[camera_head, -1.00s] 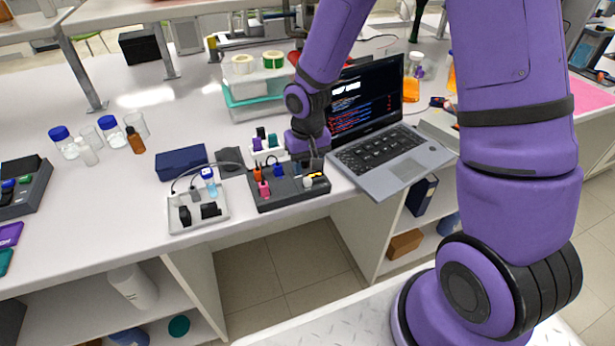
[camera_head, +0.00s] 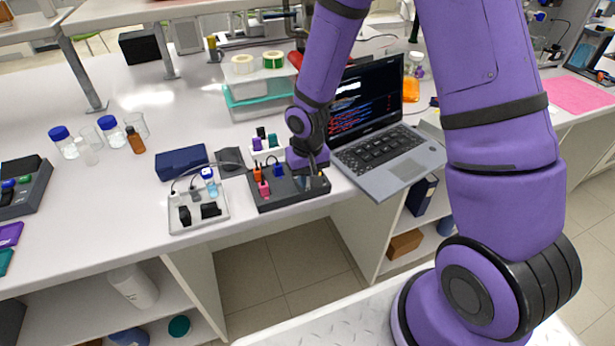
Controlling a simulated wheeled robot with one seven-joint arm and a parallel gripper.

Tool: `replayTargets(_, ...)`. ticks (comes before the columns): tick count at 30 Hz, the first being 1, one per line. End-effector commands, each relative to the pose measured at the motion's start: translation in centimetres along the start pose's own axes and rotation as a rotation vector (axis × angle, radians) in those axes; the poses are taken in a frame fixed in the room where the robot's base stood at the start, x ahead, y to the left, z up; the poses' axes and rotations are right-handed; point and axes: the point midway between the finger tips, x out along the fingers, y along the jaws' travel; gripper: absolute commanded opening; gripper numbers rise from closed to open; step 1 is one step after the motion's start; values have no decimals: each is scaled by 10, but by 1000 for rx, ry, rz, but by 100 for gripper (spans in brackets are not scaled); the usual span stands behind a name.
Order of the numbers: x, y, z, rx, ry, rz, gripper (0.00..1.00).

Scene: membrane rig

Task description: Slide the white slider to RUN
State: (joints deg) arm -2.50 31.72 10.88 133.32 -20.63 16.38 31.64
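The dark control box (camera_head: 288,189) sits near the front edge of the bench, left of the laptop. It carries an orange part (camera_head: 257,174), a pink part (camera_head: 264,188) and a blue part (camera_head: 278,171). My gripper (camera_head: 314,178) points down over the right end of this box, its fingertips at or just above the top. The white slider cannot be made out now; the fingers cover the spot where a small white piece showed earlier. Any RUN marking is too small to read. Whether the fingers are open or shut, or touch the slider, cannot be told.
The open laptop (camera_head: 385,150) stands close on the right of my gripper. A white tray (camera_head: 185,222) with black parts and a blue-capped vial lies to the left. A small white rack (camera_head: 266,150) stands behind the box. A blue case (camera_head: 182,162) lies further left.

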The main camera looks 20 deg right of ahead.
Motion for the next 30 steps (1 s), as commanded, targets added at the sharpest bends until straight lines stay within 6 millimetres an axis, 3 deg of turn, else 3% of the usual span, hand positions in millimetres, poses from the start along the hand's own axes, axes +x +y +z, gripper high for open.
replayTargets(4, 0, 3, 0, 2, 0, 0, 0)
replayTargets(12, 0, 37, 0, 2, 0, 0, 0)
replayTargets(22, 0, 42, 0, 2, -1, 2, 0)
replayTargets(23, 0, 42, 0, 3, -1, 2, 25)
replayTargets(25, 0, 42, 0, 3, -1, 2, 41)
replayTargets(26, 0, 42, 0, 3, -1, 2, 47)
replayTargets(30, 0, 41, 0, 1, -1, 1, 47)
